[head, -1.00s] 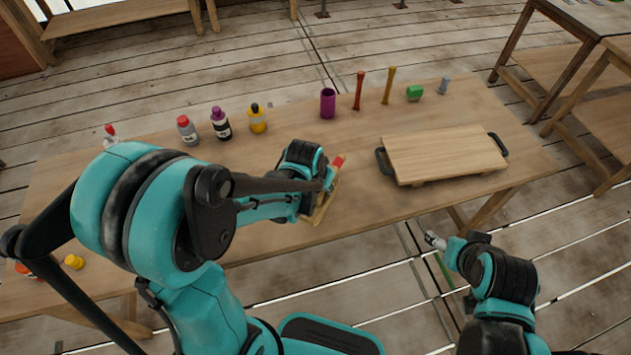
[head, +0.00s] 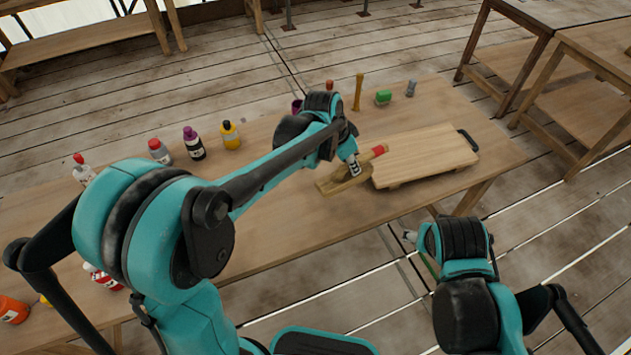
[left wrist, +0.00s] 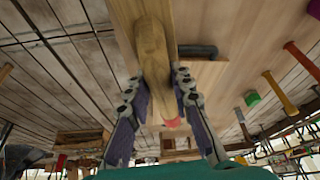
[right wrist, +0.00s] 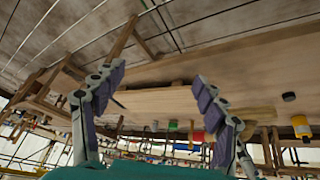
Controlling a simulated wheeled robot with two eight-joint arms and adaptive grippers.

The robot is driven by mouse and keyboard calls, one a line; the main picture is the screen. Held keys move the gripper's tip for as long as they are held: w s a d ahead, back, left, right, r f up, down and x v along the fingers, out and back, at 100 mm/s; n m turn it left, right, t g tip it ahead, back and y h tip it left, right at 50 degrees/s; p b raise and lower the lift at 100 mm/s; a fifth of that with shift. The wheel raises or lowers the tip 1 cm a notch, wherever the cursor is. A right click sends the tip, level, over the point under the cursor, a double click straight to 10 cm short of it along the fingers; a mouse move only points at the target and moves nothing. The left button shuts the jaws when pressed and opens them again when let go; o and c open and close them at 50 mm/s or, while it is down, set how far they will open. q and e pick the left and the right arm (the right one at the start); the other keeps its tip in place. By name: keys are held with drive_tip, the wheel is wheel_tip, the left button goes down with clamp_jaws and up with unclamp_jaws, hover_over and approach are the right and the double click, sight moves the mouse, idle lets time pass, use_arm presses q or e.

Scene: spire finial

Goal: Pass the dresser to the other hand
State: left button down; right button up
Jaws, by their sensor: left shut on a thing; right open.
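The dresser (head: 338,181), a pale wooden tool with a red end, is held over the table just left of the cutting board. My left gripper (head: 353,171) is shut on it. In the left wrist view, the dresser (left wrist: 152,58) runs between the two fingers, with its red end low in the picture. My right gripper (head: 412,238) is beyond the table's front edge, apart from the dresser. In the right wrist view its fingers (right wrist: 158,88) are spread with nothing between them.
Several bottles (head: 194,143) stand along the back left. A yellow-brown handled tool (head: 358,92) and a green item (head: 383,97) stand at the back. The table's front middle (head: 300,222) is clear.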

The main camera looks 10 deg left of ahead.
use_arm(q)
drive_tip(key=shift+w, duration=0.1)
use_arm(e)
drive_tip(key=w+a+r+m+g+h, duration=0.1)
drive_tip(key=w+a+m+h, duration=0.1)
drive_tip(key=w+m+h, duration=0.25)
drive_tip(key=m+t+h, duration=0.3)
drive_tip(key=t+h, duration=0.1)
drive_tip(key=t, duration=0.1)
approach(343, 177)
drive_tip(key=f, duration=0.2)
drive_tip(key=shift+y, duration=0.35)
drive_tip(key=x, duration=0.7)
drive_tip(key=w+x, duration=0.1)
drive_tip(key=x, duration=0.3)
drive_tip(key=shift+w+a, duration=0.15)
drive_tip(key=shift+c, duration=0.4)
